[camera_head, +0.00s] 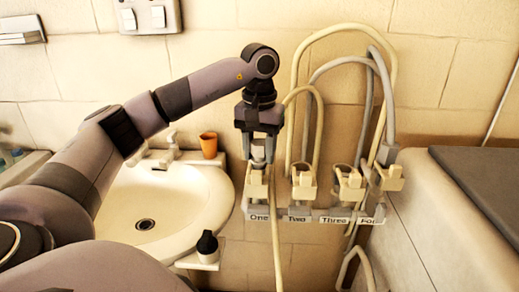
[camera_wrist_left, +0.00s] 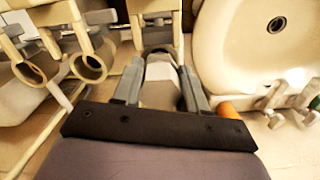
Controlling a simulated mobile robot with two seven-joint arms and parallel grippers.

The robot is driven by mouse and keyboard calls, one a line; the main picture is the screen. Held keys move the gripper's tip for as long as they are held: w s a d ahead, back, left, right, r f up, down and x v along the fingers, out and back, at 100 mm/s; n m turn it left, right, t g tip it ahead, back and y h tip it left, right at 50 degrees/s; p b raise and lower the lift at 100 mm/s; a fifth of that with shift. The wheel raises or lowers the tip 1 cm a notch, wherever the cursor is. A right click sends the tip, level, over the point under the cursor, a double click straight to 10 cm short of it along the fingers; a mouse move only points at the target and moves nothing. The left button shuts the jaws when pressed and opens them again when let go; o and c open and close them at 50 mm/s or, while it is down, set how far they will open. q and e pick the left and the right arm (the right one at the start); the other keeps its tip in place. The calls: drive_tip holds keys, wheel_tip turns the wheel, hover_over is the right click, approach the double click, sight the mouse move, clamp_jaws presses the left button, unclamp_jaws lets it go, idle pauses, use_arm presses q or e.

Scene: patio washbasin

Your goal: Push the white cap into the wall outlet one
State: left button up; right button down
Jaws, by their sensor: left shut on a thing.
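My left gripper (camera_head: 259,150) points down above wall outlet one (camera_head: 257,187), the leftmost in a row over the label "One". It is shut on the white cap (camera_head: 258,154), a small pale piece that looks greyish here. In the left wrist view the cap (camera_wrist_left: 160,73) sits between the two grey fingers, in line with the beige outlet body (camera_wrist_left: 157,38). The cap is at or just above the outlet's top; I cannot tell whether they touch or how deep it sits. My right gripper is not in view.
Outlets two (camera_head: 303,183), three (camera_head: 348,184) and four (camera_head: 388,178) stand close on the right, with hoses looping above. A washbasin (camera_head: 112,216) and an orange cup (camera_head: 208,145) are left. A grey-topped white unit (camera_head: 440,225) bounds the right.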

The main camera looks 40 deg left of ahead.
sight(260, 142)
use_arm(q)
drive_tip(key=shift+f, duration=0.55)
idle(0.6)
drive_tip(key=o, duration=0.8)
drive_tip(key=shift+c, duration=0.2)
wheel_tip(260, 142, up, 3)
drive_tip(key=p, duration=0.2)
drive_tip(key=shift+r+p, duration=0.2)
drive_tip(key=shift+p, duration=0.15)
drive_tip(key=shift+r+p, duration=0.35)
drive_tip(key=shift+r, duration=3.45)
